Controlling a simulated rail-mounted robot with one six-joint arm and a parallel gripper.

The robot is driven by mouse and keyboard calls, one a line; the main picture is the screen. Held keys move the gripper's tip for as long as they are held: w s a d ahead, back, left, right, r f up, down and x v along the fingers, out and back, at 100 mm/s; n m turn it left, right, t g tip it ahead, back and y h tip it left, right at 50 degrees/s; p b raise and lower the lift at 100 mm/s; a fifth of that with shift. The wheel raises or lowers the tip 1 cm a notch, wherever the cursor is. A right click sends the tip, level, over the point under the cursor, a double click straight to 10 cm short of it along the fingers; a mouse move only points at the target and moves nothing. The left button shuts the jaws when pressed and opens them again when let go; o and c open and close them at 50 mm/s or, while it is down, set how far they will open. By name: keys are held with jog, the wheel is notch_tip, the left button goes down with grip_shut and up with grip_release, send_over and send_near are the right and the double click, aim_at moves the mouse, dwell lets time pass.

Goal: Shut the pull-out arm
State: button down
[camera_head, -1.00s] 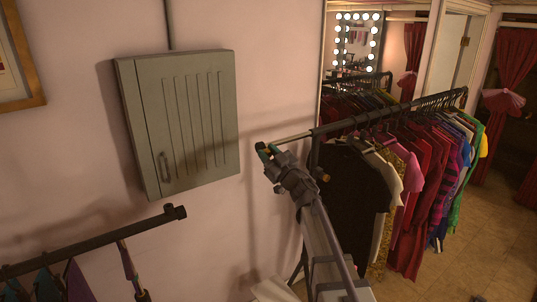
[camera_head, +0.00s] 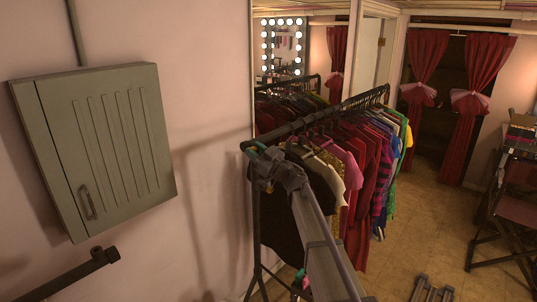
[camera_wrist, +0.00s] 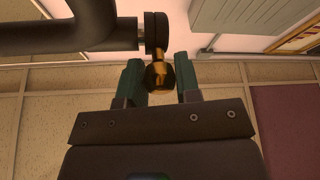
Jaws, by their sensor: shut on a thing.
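The black clothes rail (camera_head: 300,122) runs from its near left end into the room. The pull-out arm's thin rod is not visible outside the rail in the head view. In the wrist view, a brass knob (camera_wrist: 160,74) sits close against the black end cap (camera_wrist: 156,32) of the rail. My gripper (camera_wrist: 160,82) has its two teal fingers on either side of the knob, shut on it. In the head view my gripper (camera_head: 258,154) is right at the rail's near end, and the knob is hidden there.
Several garments (camera_head: 345,165) hang close behind my gripper. A grey-green wall cabinet (camera_head: 105,150) is on the left, above a second dark rail (camera_head: 75,275). A folding chair (camera_head: 505,215) stands at the right. Open tiled floor (camera_head: 430,220) lies between the clothes and chair.

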jog(key=shift+w+d, duration=0.1)
jog(key=shift+d, duration=0.1)
jog(key=c, duration=0.8)
grip_release()
jog(key=shift+a, duration=0.2)
jog(key=b+v, duration=0.4)
jog(key=v, duration=0.7)
